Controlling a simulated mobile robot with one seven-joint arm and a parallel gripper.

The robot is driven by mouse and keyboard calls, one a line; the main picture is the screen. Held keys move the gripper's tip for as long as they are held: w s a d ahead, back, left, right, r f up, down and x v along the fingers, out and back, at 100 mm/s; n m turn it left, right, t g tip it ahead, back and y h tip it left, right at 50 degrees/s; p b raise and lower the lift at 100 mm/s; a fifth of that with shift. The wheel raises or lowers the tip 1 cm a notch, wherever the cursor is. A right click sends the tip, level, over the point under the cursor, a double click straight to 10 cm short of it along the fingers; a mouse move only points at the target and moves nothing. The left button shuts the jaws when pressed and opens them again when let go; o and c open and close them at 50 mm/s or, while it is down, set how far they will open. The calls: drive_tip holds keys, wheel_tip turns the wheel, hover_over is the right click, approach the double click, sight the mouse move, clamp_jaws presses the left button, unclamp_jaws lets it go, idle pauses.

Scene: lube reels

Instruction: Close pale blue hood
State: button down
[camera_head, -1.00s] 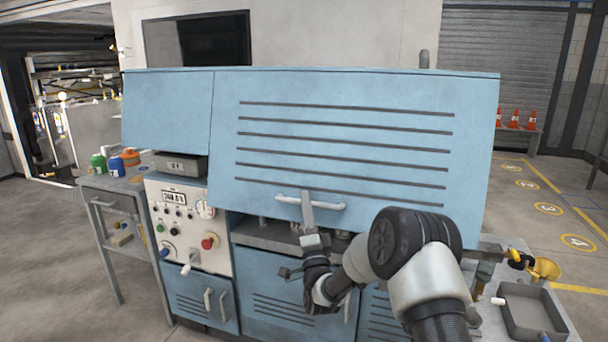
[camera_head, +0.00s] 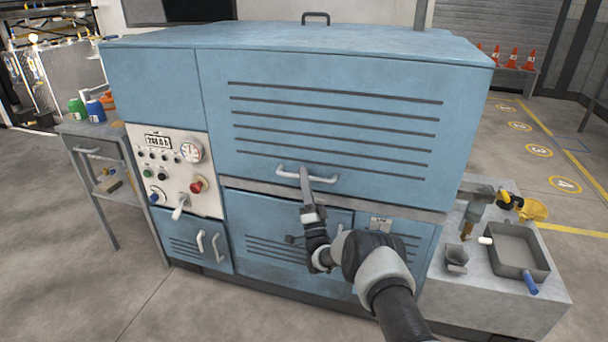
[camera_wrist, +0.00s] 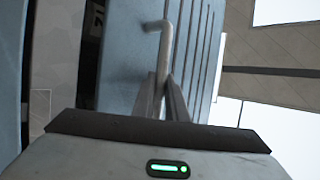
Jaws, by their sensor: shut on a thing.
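The pale blue hood (camera_head: 330,125) is the large slotted front and top of the machine. Its front face now stands near upright, with its lower edge at or close to the grey strip above the lower panels; I cannot tell if a thin gap is left. A pale bar handle (camera_head: 322,178) is on its lower front. In the wrist view the handle (camera_wrist: 165,45) runs up from between the two fingers (camera_wrist: 162,95), beside the blue hood face (camera_wrist: 125,60).
A control panel (camera_head: 172,170) with dials and knobs is left of the hood. A side table (camera_head: 85,128) with bottles stands further left. A grey bench (camera_head: 480,270) with a tray (camera_head: 518,250) and a yellow tool (camera_head: 530,208) is at right. Front floor is open.

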drive_tip(key=shift+w+d, duration=0.3)
drive_tip(key=shift+w, duration=0.1)
drive_tip(key=c, duration=1.8)
unclamp_jaws()
drive_tip(key=shift+o, duration=0.2)
drive_tip(key=shift+s+d+f, duration=0.1)
drive_tip(key=shift+f, duration=0.15)
drive_tip(key=p+v, duration=0.2)
drive_tip(key=v, duration=1.5)
drive_tip(key=shift+s+a+p, duration=0.25)
drive_tip(key=shift+s+p, duration=0.05)
drive_tip(key=shift+p, duration=0.1)
drive_tip(key=shift+r, duration=0.1)
